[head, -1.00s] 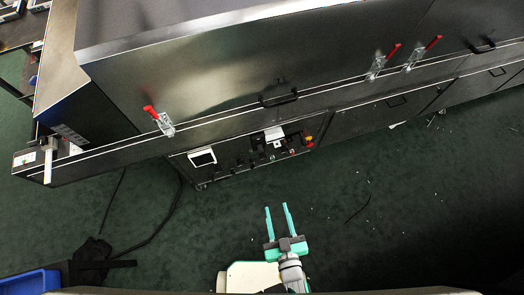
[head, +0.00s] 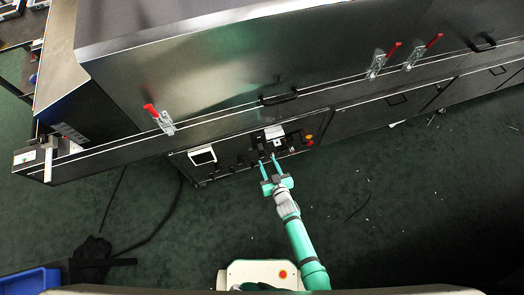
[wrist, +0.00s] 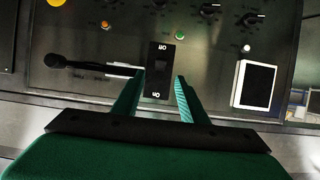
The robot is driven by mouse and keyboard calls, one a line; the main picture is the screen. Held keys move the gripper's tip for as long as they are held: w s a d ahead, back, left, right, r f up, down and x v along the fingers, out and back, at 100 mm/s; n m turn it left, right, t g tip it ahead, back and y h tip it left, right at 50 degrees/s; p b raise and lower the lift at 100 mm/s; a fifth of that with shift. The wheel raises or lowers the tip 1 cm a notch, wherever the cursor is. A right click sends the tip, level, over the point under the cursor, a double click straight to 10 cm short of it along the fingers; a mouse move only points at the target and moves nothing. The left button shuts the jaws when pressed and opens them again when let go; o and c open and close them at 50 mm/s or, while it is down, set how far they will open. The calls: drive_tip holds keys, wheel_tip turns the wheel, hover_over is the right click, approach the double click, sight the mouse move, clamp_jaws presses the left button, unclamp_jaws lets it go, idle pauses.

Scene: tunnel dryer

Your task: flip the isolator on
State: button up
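In the wrist view a black switch plate (wrist: 158,72) has upside-down "Off" lettering at its top and "On" at its bottom; I take it as the isolator. A lighter block shows in its upper middle; I cannot tell its exact position. In the head view my gripper (head: 268,158) reaches the control panel, where the isolator is too small to make out.
A screen (wrist: 254,85) is right of the fingers in the wrist view. A green button (wrist: 101,36), an orange one (wrist: 106,25) and several black knobs sit around the switch. A red emergency stop (head: 309,141) is at the panel's right end.

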sight(261, 148)
drive_tip(key=shift+x, duration=4.55)
drive_tip(key=shift+c, duration=0.6)
clamp_jaws()
